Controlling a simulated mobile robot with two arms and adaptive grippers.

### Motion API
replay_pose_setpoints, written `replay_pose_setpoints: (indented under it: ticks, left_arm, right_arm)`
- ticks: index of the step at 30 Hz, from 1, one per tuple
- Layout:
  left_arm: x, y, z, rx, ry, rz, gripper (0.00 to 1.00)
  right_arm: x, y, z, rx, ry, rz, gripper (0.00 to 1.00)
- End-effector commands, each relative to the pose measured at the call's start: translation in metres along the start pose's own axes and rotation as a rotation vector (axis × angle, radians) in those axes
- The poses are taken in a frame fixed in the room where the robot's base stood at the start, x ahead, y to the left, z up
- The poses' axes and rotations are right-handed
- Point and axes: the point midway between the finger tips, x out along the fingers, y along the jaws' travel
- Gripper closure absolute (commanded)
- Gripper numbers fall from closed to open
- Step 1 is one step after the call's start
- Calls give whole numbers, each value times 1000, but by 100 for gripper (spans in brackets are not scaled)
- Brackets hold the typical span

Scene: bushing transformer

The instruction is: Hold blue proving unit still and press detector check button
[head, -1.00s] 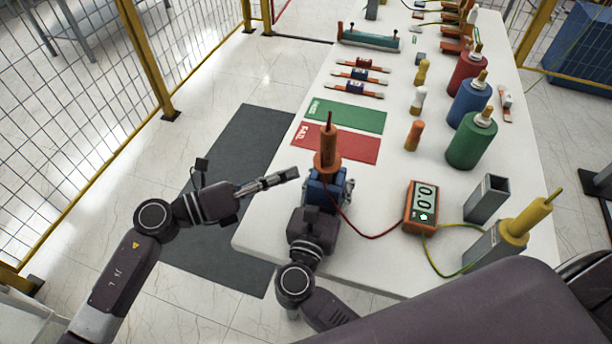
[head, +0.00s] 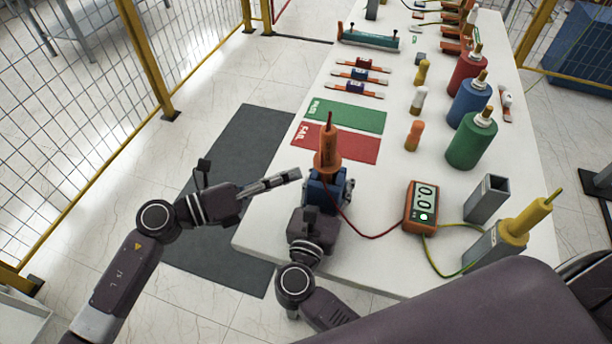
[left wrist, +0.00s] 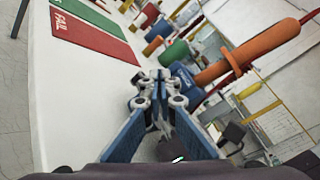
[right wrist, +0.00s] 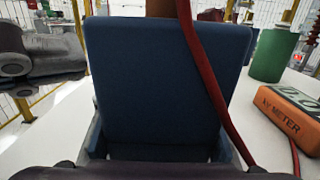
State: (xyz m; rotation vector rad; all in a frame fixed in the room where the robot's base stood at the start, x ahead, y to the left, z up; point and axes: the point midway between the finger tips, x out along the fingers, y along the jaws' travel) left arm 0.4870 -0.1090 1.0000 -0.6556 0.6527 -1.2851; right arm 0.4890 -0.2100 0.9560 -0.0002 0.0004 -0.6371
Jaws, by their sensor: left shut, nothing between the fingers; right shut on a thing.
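The blue proving unit (head: 322,192) stands at the table's near left edge; its broad blue face (right wrist: 165,80) fills the right wrist view. My right gripper (head: 322,208) is shut on it. The orange detector (head: 327,155) stands upright on the unit, and a red cable runs from it to the orange kV meter (head: 422,205). My left gripper (head: 298,174) is shut and empty, its tips just left of the unit and detector, seemingly a small gap away. In the left wrist view its closed fingers (left wrist: 153,78) partly hide the unit (left wrist: 186,82). I cannot make out the check button.
Red and green mats (head: 345,114) lie behind the unit. Red, blue and green bushings (head: 470,140) stand along the right side. A grey holder (head: 486,200) and a yellow probe (head: 525,218) stand right of the meter.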

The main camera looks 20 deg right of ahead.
Motion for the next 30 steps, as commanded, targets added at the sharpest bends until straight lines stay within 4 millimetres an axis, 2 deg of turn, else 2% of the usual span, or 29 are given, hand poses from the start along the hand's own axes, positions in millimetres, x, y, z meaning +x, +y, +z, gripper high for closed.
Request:
replay_pose_setpoints:
  ticks: [30]
  left_arm:
    - [7, -5, -5, 0, 0, -1, 100]
  right_arm:
    - [0, 0, 0, 0, 0, 0, 100]
